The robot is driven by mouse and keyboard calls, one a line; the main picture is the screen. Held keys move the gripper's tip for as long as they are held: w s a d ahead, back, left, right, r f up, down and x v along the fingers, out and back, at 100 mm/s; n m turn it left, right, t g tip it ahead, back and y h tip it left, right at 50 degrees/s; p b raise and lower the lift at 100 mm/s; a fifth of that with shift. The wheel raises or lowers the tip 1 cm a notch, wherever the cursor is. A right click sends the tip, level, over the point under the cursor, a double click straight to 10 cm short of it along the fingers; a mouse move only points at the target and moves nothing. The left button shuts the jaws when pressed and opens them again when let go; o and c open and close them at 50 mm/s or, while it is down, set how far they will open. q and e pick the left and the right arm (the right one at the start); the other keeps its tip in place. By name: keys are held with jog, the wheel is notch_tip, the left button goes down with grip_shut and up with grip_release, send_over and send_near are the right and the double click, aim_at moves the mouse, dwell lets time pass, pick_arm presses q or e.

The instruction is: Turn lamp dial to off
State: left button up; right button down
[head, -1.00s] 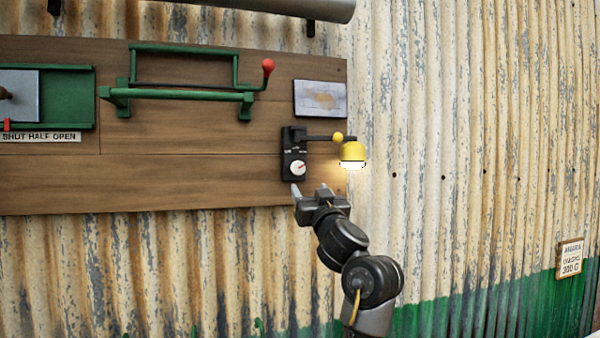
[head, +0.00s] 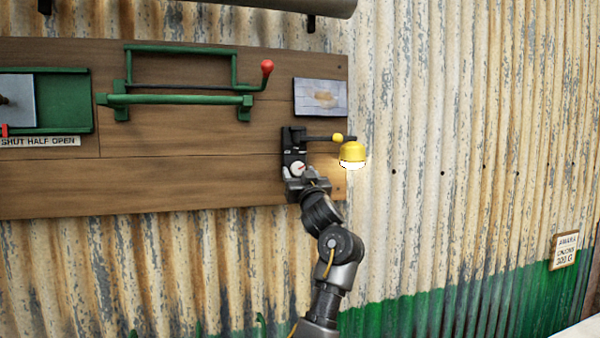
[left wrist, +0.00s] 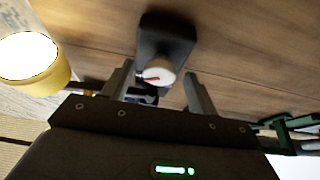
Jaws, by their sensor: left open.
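The lamp dial (head: 298,169) is a small white knob with a red pointer on a black plate (head: 286,140) fixed to the wooden board. The yellow lamp (head: 352,151) beside it on a black arm is lit. My left gripper (head: 297,174) is open just in front of the dial and hides the lower plate in the head view. In the left wrist view the dial (left wrist: 159,73) lies between the two open fingers (left wrist: 160,88), and I cannot tell whether they touch it. The lit lamp (left wrist: 35,65) shows at the left there. My right gripper is not in view.
A green frame with a red-knobbed lever (head: 267,68) is on the board to the upper left. A sliding green panel with a "SHUT HALF OPEN" label (head: 40,141) is at far left. A grey picture plate (head: 320,98) is above the lamp. Corrugated wall (head: 450,120) lies right.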

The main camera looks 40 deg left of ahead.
pick_arm(q)
jog(key=c, duration=1)
